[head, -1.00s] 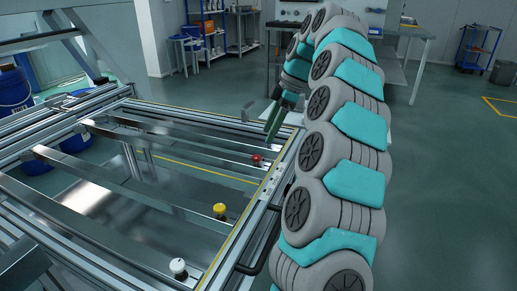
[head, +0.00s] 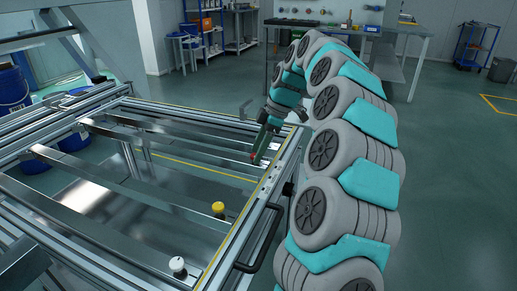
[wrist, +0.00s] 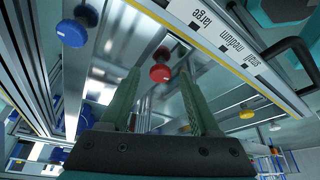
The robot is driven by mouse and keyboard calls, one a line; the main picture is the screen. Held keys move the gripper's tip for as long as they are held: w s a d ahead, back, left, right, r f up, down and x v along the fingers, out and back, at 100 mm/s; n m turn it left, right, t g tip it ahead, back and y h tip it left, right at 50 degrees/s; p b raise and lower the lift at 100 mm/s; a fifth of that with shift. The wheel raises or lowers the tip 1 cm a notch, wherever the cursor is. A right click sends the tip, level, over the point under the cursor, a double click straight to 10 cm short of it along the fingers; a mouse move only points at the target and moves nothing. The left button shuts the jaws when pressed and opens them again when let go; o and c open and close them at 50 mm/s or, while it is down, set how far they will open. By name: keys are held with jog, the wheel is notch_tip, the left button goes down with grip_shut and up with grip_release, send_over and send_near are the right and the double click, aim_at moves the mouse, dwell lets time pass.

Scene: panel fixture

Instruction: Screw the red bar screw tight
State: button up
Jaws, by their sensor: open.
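The red bar screw (head: 253,155) is on a metal crossbar near the right rail of the panel fixture, partly hidden by my fingers in the head view. In the wrist view its round red knob (wrist: 160,73) shows between my two fingertips, with a gap on each side. My gripper (head: 260,150) points down at the screw from above. It also shows in the wrist view (wrist: 158,82), open with nothing held. I cannot tell exactly how far the fingertips are above or around the knob.
A yellow knob (head: 218,208) and a white knob (head: 178,265) are on nearer crossbars. A blue knob (wrist: 72,31) shows in the wrist view. The fixture's right rail (wrist: 215,36) carries size labels. A black handle (head: 262,243) sticks out from that side.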

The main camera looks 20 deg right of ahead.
jog(key=shift+c, duration=0.2)
grip_shut()
dwell(0.4)
